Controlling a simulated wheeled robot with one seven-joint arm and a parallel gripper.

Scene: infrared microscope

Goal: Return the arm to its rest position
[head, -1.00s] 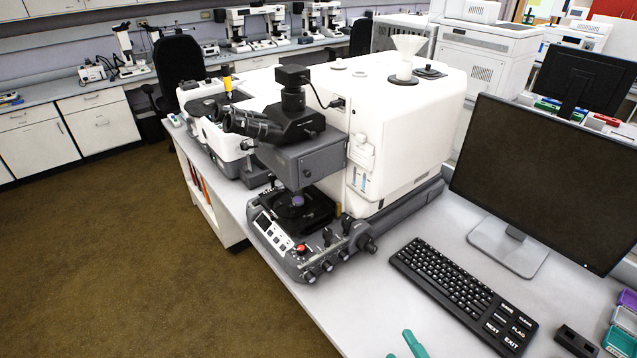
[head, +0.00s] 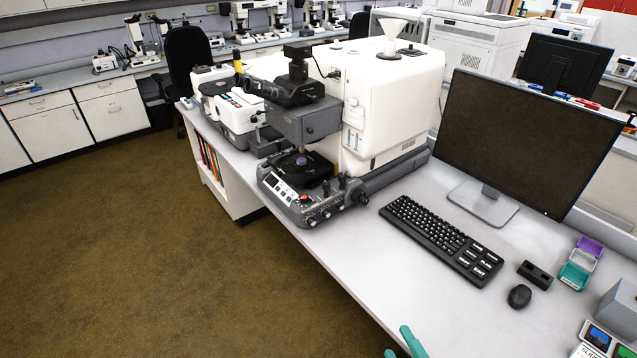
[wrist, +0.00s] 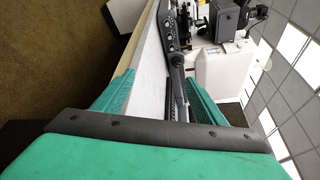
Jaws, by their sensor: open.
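My gripper (head: 405,345) shows as green fingertips at the bottom edge of the head view, low over the front edge of the bench. In the wrist view my gripper (wrist: 162,95) has its two green fingers apart, with nothing between them. The infrared microscope (head: 385,105), a white body with a dark grey eyepiece and stage unit at its front, stands on the bench beyond my gripper. It also shows sideways in the wrist view (wrist: 220,75). The rest of my arm is out of the head view.
The white bench (head: 350,255) holds a keyboard (head: 440,240), a monitor (head: 525,140), a mouse (head: 519,296), a black block (head: 535,274) and small coloured trays (head: 577,275) at right. The brown floor (head: 150,250) left of the bench is clear.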

